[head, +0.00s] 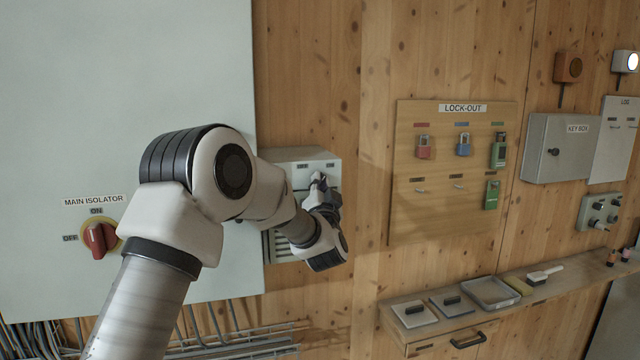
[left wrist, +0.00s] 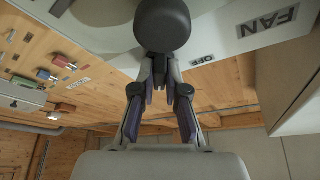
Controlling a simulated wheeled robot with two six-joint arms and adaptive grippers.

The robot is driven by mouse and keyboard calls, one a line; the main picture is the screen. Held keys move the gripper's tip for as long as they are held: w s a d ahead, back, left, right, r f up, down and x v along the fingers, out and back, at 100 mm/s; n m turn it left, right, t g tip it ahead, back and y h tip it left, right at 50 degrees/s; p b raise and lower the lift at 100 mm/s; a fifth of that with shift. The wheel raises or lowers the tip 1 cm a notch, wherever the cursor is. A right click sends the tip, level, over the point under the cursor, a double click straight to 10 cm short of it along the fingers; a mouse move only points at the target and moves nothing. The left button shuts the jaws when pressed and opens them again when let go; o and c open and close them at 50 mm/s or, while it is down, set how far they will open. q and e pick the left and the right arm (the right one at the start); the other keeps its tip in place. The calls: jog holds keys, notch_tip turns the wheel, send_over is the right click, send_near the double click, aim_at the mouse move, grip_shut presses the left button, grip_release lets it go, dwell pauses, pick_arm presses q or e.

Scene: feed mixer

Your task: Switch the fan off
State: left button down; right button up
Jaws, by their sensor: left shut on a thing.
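The fan switch box (head: 302,156) is a pale grey box on the wooden wall, right of the big grey cabinet. In the left wrist view its pale face (left wrist: 216,32) appears upside down, with a FAN label and an OFF label (left wrist: 202,60). My left gripper (head: 322,187) is at the front of the box. In the left wrist view its fingers (left wrist: 163,70) are closed on a round black knob (left wrist: 163,24). My gripper hides most of the knob in the head view, and I cannot tell which way it points. My right gripper is out of view.
The red main isolator handle (head: 98,239) is on the grey cabinet (head: 120,90) at left. A lock-out board (head: 455,220) with padlocks hangs to the right, beside a grey key box (head: 560,150). A shelf (head: 440,330) with trays and a brush juts out below.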

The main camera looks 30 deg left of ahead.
pick_arm(q)
jog(key=shift+r, duration=0.1)
jog(key=shift+w+d+r+n+g+y+b, duration=0.1)
jog(key=shift+n+g+y+b, duration=1.1)
jog(key=shift+n+b, duration=1.6)
jog(key=shift+d+r+n+g+y+b, duration=0.1)
jog(key=shift+n+g+y+b, duration=1.2)
jog(key=shift+n, duration=2.65)
jog(key=shift+w+d+n+g+y+b, duration=0.1)
jog(key=shift+n+g+y+b, duration=1)
jog(key=shift+n+b, duration=1.85)
jog(key=shift+a+n+h+p, duration=0.1)
jog(key=shift+n+h+p, duration=0.2)
jog(key=shift+n+p, duration=0.25)
jog(key=c, duration=1.2)
grip_release()
jog(key=shift+s, duration=0.1)
jog(key=shift+f, duration=0.1)
